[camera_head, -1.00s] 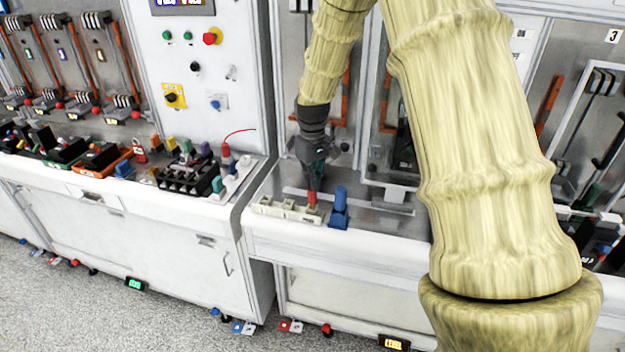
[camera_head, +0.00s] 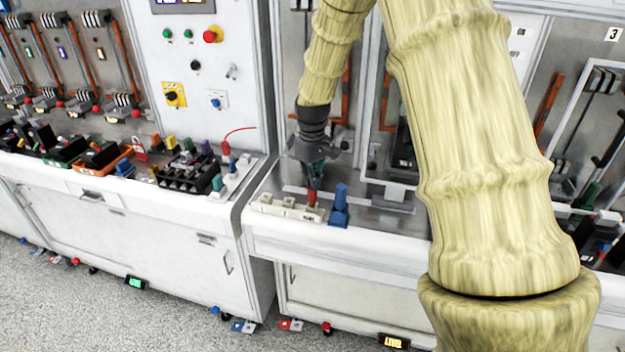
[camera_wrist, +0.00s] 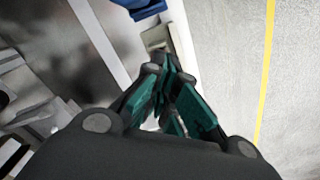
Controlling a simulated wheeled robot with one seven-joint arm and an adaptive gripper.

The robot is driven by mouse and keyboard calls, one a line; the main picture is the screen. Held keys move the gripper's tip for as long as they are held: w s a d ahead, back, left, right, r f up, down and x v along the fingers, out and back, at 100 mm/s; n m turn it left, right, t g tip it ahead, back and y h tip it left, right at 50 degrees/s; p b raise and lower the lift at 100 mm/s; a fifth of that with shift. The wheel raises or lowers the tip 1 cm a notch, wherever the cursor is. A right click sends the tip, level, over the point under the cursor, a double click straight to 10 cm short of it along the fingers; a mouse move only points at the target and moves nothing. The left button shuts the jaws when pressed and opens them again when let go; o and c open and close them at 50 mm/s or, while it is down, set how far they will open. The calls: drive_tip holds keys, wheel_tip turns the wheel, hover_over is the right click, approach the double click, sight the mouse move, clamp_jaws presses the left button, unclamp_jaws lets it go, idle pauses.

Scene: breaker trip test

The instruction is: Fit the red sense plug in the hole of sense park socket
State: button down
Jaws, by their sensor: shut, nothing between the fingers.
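A blue block (camera_head: 339,208) stands just right of the strip, near the bench's front edge; it also shows in the wrist view (camera_wrist: 136,5). A red plug with a wire (camera_head: 226,149) stands on the left bench. Grey panel fittings (camera_head: 386,202) lie behind to the right.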

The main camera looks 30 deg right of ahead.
drive_tip(key=shift+r+p, duration=0.75)
drive_tip(key=shift+p, duration=0.15)
drive_tip(key=shift+r+p, duration=0.4)
drive_tip(key=shift+r, duration=0.15)
wheel_tip(320, 180, up, 12)
drive_tip(key=shift+f, duration=0.1)
